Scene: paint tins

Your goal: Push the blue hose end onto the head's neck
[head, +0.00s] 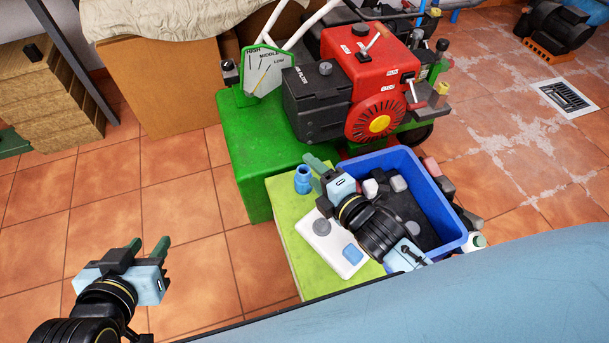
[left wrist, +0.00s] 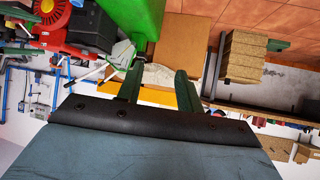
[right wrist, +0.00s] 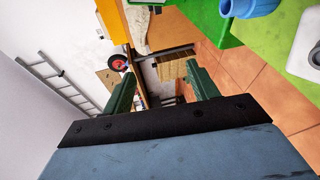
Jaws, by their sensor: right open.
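A short blue cylindrical piece (head: 303,180) stands on the yellow-green top of a low box (head: 290,215); part of it shows at the top of the right wrist view (right wrist: 250,6). I cannot tell whether it is the hose end or the head's neck. No other piece is clearly either one. My right gripper (head: 316,172) is open and empty, just right of the blue piece in the head view, with no visible grip on it. My left gripper (head: 150,246) is open and empty above the tiled floor at lower left, far from the piece.
A white flat device (head: 325,245) lies on the box. A blue crate (head: 456,215) full of dark objects stands to the right. Behind are a green block (head: 235,150) and a red engine (head: 362,65). Cardboard boxes (head: 165,85) stand at the back left. The left floor is clear.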

